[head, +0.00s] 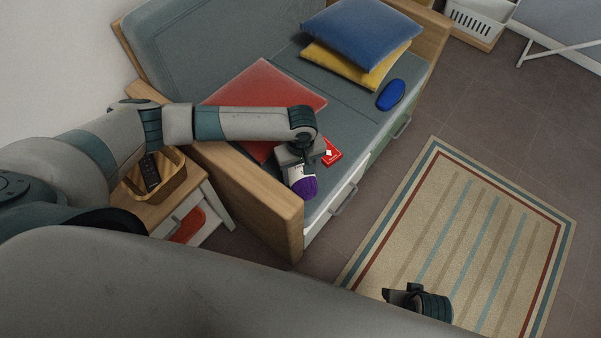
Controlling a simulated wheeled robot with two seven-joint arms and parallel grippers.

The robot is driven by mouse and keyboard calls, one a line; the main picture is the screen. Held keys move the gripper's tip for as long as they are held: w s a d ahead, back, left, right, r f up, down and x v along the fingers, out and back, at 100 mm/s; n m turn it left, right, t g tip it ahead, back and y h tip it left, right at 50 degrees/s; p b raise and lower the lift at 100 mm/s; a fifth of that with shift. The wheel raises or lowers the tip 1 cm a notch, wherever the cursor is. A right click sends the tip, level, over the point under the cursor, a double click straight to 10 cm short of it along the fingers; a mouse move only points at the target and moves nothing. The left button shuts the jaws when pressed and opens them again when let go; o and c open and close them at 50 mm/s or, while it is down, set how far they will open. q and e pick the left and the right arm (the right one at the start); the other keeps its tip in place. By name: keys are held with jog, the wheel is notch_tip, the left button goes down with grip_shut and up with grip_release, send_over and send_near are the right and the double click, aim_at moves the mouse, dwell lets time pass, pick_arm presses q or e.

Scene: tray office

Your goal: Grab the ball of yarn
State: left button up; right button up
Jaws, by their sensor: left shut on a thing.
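The purple ball of yarn (306,188) shows just below the fingers of my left gripper (299,174), at the front edge of the sofa seat near the wooden armrest. My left gripper is shut on the yarn, and its fingers hide part of the ball. I cannot tell whether the yarn is still touching the seat. My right gripper (392,294) shows only in part at the bottom, over the rug; its fingers are too hidden to judge.
The grey sofa seat (352,120) holds a red card box (332,152), a red cushion (262,88), blue (362,35) and yellow (352,66) cushions and a blue oval object (390,95). The wooden armrest (245,190) stands beside my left gripper. A striped rug (480,235) lies right.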

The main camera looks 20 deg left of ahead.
aim_at(301, 170)
pick_arm(q)
jog(key=shift+r, duration=0.45)
notch_tip(301, 170, up, 4)
jog(key=shift+d+f+p, duration=0.1)
jog(key=shift+f+p, duration=0.15)
jog(key=shift+p, duration=0.05)
jog(key=s+d+r, duration=0.1)
jog(key=d+r, duration=0.5)
jog(key=d, duration=0.5)
jog(key=shift+d+r, duration=0.2)
jog(key=shift+r, duration=0.1)
pick_arm(e)
jog(key=shift+s+f, duration=0.25)
jog(key=shift+f, duration=0.7)
jog(key=shift+s+f, duration=0.25)
jog(key=shift+f, duration=0.7)
jog(key=shift+w+r, duration=0.1)
jog(key=shift+r, duration=0.05)
